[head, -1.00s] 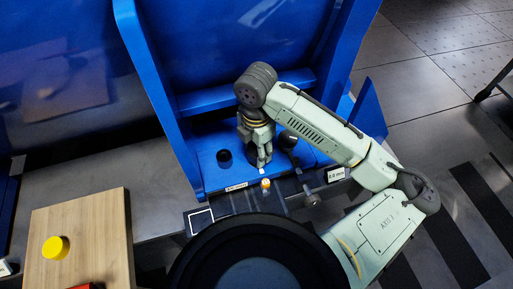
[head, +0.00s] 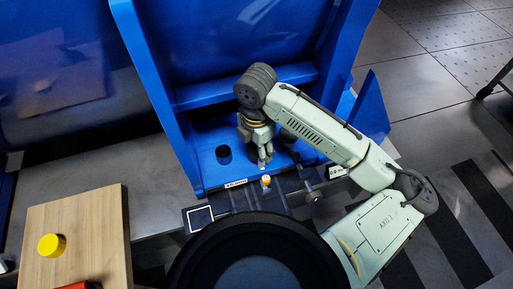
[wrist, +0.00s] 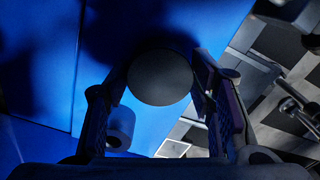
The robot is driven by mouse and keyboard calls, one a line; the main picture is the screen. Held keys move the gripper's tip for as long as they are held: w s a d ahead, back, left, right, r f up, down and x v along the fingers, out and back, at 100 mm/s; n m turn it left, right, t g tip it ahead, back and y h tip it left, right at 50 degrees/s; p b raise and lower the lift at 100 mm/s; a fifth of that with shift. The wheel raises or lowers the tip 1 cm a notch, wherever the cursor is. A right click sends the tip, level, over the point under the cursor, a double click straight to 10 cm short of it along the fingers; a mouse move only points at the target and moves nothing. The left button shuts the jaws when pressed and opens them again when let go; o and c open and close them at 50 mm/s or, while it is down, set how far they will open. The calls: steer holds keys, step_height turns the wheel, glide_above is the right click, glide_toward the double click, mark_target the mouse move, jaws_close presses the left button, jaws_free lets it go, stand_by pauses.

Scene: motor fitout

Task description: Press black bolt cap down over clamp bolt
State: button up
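My gripper (head: 263,160) points down over the front of the blue housing's base. In the wrist view its two fingers (wrist: 160,85) stand on either side of a round black disc, which I take to be the black bolt cap (wrist: 160,77). The disc fills the gap and appears to touch both fingers. In the head view the cap cannot be made out at the fingertips. The clamp bolt is not clearly seen; whether the cap sits on it cannot be told. A grey cylinder (wrist: 120,128) shows beside the left finger.
A black cylinder (head: 223,154) stands on the blue base left of my gripper. A small orange-and-white piece (head: 265,181) is just in front. Blue walls (head: 150,90) rise at both sides. A wooden board (head: 95,225) with a yellow cap (head: 52,245) lies at the left.

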mark_target(256, 150)
steer(key=o, duration=0.4)
steer(key=shift+c, duration=0.2)
step_height(256, 150, up, 12)
stand_by(0.4)
steer(key=shift+s, duration=0.1)
stand_by(0.4)
